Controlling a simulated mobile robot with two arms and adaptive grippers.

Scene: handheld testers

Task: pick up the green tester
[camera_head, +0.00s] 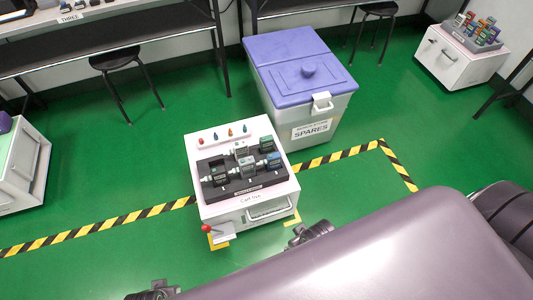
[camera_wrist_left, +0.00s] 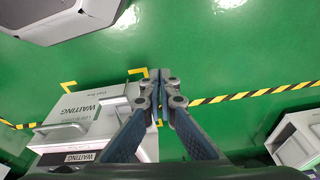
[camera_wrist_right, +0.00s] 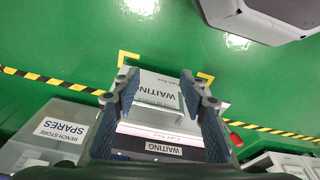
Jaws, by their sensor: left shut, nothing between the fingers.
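In the head view, a white cart (camera_head: 207,205) carries a black tray (camera_head: 233,187) with several small handheld testers. A dark green tester (camera_head: 266,144) stands at the tray's back right corner. A blue tester (camera_head: 273,159) is just in front of it. Others have grey bodies or dark greenish faces, too small to tell apart well. My left gripper (camera_head: 152,292) is at the bottom edge, well short of the cart; its fingers are closed together and empty in the left wrist view (camera_wrist_left: 160,74). My right gripper (camera_head: 310,235) is in front of the cart's right side, open and empty in the right wrist view (camera_wrist_right: 158,76).
A lidded SPARES bin (camera_head: 300,72) stands behind the cart. Small coloured pegs stand along the cart's back. A red-knobbed lever (camera_head: 206,228) juts from its front left. Another white cabinet (camera_head: 455,58) with coloured items is at the far right.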

